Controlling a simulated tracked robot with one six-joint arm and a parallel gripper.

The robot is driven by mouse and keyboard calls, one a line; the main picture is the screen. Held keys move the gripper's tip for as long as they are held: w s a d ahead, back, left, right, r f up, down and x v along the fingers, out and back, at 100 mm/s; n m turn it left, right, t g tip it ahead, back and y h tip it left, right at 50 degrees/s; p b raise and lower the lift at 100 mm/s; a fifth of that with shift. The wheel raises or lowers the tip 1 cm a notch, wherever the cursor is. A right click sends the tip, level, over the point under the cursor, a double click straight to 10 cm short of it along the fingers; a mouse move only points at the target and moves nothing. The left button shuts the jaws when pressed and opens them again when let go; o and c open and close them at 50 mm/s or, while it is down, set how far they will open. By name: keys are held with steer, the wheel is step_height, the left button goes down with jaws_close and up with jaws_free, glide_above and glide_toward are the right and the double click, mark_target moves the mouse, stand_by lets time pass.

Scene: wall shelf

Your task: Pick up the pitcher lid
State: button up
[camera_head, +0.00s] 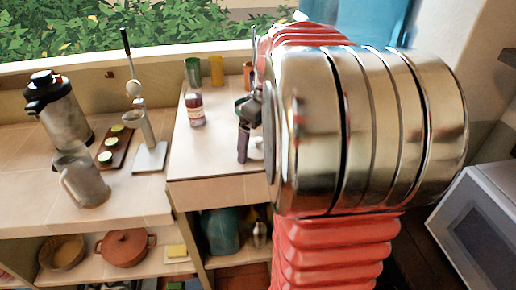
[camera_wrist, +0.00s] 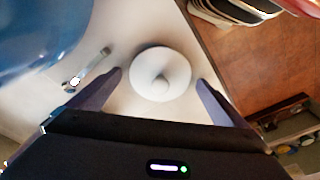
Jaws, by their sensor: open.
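The pitcher lid (camera_wrist: 148,68) is a round white disc with a small knob at its middle, lying on a pale surface in the wrist view. In the head view a sliver of it (camera_head: 257,153) shows beside my gripper, the rest hidden by my arm. My gripper (camera_wrist: 160,78) is open, with one dark finger on each side of the lid and a gap on both sides. In the head view my gripper (camera_head: 244,143) points down over the counter.
A large blue object (camera_wrist: 40,35) is close by at upper left in the wrist view. A small metal utensil (camera_wrist: 86,70) lies left of the lid. A grey jug (camera_head: 82,182) stands on the left counter.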

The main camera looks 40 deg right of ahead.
steer(key=shift+c, duration=0.4)
steer(key=c, duration=1)
